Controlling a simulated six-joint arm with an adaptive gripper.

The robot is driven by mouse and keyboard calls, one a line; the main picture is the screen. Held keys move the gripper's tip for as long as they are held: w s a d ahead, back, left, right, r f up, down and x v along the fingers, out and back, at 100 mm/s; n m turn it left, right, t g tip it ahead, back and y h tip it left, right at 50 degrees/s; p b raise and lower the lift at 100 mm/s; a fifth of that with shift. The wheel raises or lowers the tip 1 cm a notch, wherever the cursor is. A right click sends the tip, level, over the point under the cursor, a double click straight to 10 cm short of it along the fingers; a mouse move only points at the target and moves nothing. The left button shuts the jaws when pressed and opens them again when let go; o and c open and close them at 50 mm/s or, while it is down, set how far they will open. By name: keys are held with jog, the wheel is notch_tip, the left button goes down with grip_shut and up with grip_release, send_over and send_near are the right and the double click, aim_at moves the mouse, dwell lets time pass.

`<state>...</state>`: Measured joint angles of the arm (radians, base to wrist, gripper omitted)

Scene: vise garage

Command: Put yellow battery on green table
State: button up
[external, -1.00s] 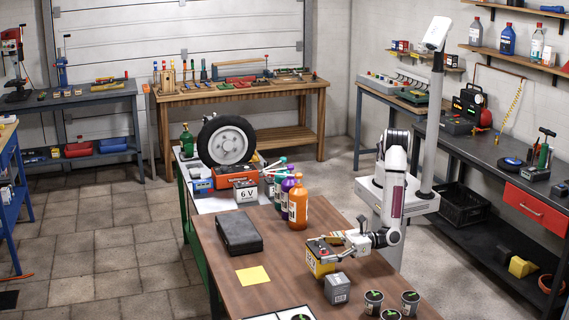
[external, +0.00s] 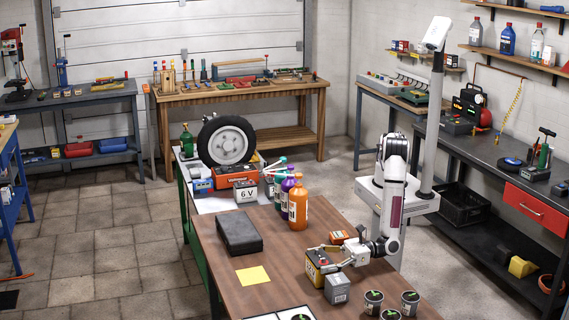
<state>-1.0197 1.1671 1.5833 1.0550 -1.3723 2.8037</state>
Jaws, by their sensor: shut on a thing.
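The yellow battery (external: 317,275) is a yellow block with a dark top and a label. It stands on the near brown tabletop (external: 215,262), left of a grey box. My gripper (external: 322,257) reaches in from the right at the battery's top and is shut on it. The fingers partly cover the battery's top. I cannot tell whether its underside touches the table. The green table (external: 185,195) is behind at the left, its green side partly hidden. A wheel and several batteries stand on it.
A grey box (external: 337,289) is close beside the battery. An orange battery (external: 338,238) lies just behind. Bottles (external: 298,207) and a black case (external: 239,233) stand toward the green table. Small pots (external: 373,301) are at front right. A yellow note (external: 252,275) lies flat.

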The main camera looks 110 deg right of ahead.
jog(key=o, duration=2)
jog(key=shift+f, duration=0.1)
jog(key=shift+o, duration=0.2)
jog(key=shift+s, duration=0.45)
jog(key=s, duration=1.1)
